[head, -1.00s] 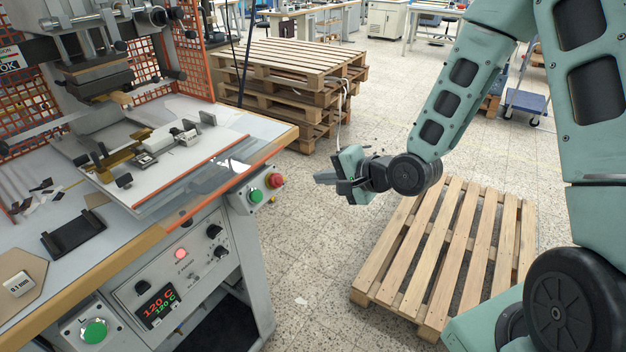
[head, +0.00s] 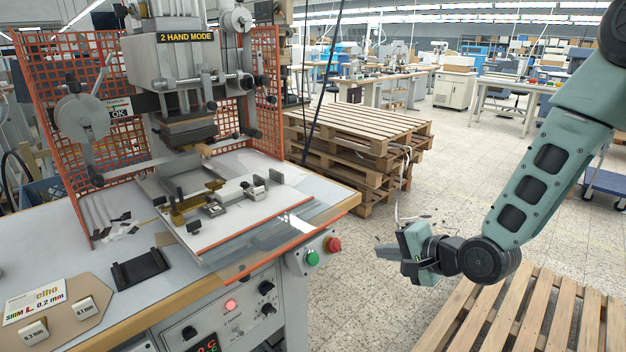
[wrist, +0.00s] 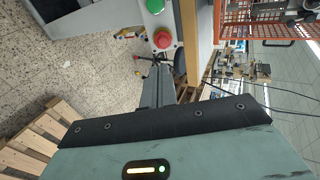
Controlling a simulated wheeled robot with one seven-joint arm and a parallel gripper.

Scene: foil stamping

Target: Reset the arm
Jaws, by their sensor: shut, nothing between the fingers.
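My arm (head: 540,165) reaches in from the right in the head view, bent at the elbow. My gripper (head: 388,252) is at its end, shut and empty, pointing left toward the front of the stamping press (head: 175,70). It hangs in free air to the right of the green button (head: 312,258) and red button (head: 334,244), apart from them. In the wrist view the gripper's fingers (wrist: 158,80) point up the picture, with the red button (wrist: 162,40) and green button (wrist: 155,6) beyond them.
A stack of wooden pallets (head: 360,125) stands behind the gripper. A single pallet (head: 530,315) lies on the floor below the arm. The press table edge (head: 215,290) is to the left. Shim blocks (head: 85,306) lie on the table. Open floor (head: 480,150) lies behind.

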